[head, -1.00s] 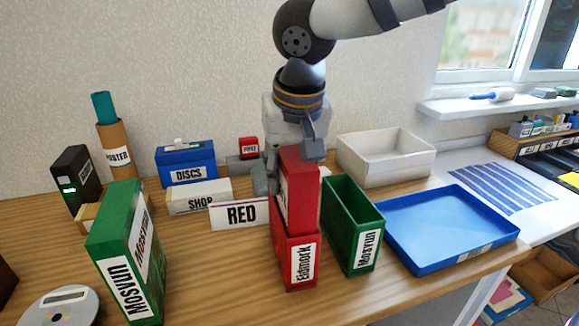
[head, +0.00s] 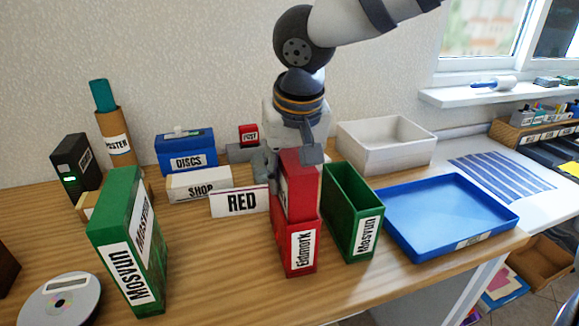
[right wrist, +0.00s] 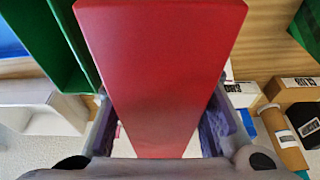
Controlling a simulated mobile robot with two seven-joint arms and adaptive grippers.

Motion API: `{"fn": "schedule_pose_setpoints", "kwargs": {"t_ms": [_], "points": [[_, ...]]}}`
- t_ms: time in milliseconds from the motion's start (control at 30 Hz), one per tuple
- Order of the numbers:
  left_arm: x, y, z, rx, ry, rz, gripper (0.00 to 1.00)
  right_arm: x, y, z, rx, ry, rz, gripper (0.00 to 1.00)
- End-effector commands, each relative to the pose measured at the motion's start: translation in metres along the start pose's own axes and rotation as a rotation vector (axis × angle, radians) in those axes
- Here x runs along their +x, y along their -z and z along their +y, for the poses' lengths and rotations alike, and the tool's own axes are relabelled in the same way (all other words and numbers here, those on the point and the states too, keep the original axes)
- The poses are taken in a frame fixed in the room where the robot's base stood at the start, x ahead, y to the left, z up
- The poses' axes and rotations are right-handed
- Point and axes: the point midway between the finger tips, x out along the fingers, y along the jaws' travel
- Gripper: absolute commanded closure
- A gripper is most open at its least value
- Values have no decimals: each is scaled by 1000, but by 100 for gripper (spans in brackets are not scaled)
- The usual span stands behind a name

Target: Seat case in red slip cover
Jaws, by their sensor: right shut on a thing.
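The red case (head: 304,188) stands upright with its lower part inside the red slip cover (head: 281,248), which is labelled Eldmork. Its upper part rises above the cover's rim. My right gripper (head: 289,165) is shut on the case near its top, one finger on each side. In the right wrist view, the case (right wrist: 160,60) fills the middle between the fingers of the right gripper (right wrist: 160,118). The cover's inside is hidden by the case. My left gripper is not in view.
An open green slip cover (head: 341,220) stands close on the right. A blue tray (head: 440,215) and a white bin (head: 385,160) lie beyond it. A RED sign (head: 240,201) stands behind left. A green case (head: 115,230) stands at left, with bare table between.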

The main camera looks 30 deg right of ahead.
Motion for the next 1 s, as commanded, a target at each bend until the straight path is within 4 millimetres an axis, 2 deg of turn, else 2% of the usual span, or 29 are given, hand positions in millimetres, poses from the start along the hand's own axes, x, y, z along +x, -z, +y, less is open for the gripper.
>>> {"fn": "schedule_pose_setpoints", "kwargs": {"t_ms": [167, 200, 267, 533, 633, 867, 1000], "points": [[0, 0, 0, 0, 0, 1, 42, 4, -1, 0, -1, 0, 1, 100], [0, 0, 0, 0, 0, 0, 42, 4, -1, 0, -1, 0, 1, 57], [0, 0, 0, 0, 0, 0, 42, 4, -1, 0, -1, 0, 0, 43], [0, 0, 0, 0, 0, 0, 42, 4, -2, 0, 0, 0, -1, 42], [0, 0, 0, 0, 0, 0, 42, -3, -1, 0, 1, 0, 1, 42], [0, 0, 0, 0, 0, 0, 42, -54, -2, -2, 0, 13, -4, 42], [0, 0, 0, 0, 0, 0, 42, -89, 0, 0, 1, 5, 3, 42]]}}
